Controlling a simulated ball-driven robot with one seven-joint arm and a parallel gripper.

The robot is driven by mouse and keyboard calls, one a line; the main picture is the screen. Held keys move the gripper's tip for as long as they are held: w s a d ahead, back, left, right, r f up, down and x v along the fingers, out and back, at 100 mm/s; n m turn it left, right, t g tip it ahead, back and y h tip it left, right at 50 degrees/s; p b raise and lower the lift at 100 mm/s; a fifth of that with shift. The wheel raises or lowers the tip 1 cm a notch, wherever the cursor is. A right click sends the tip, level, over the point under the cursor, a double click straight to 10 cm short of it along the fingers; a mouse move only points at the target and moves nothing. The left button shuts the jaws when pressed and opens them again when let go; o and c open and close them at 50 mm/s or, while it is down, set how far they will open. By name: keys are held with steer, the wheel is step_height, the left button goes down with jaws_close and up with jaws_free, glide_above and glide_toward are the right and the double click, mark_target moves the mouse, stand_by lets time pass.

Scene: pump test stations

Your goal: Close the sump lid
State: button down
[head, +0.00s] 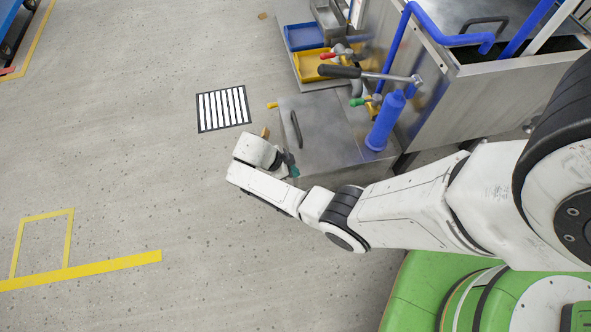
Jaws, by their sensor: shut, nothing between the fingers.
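A low steel box with a flat grey lid (322,127) stands on the floor near the middle of the head view, and I take this to be the sump. A black bar handle (296,130) lies along the lid's left side. The lid looks flat or nearly flat; I cannot tell whether it is fully seated. My gripper (294,171) is at the box's near left corner, just below the handle in the picture. It is shut and empty, partly hidden by my wrist. I cannot tell whether it touches the box.
A blue cylinder (383,125) and a long-handled lever (375,75) stand at the box's right. A large steel tank (455,95) with blue pipes is behind. Blue (304,37) and yellow (312,64) trays sit beyond.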

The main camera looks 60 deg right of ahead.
steer(key=shift+w+f+b, duration=0.1)
steer(key=shift+f+b, duration=0.45)
steer(key=shift+f, duration=0.35)
steer(key=shift+a+f, duration=0.1)
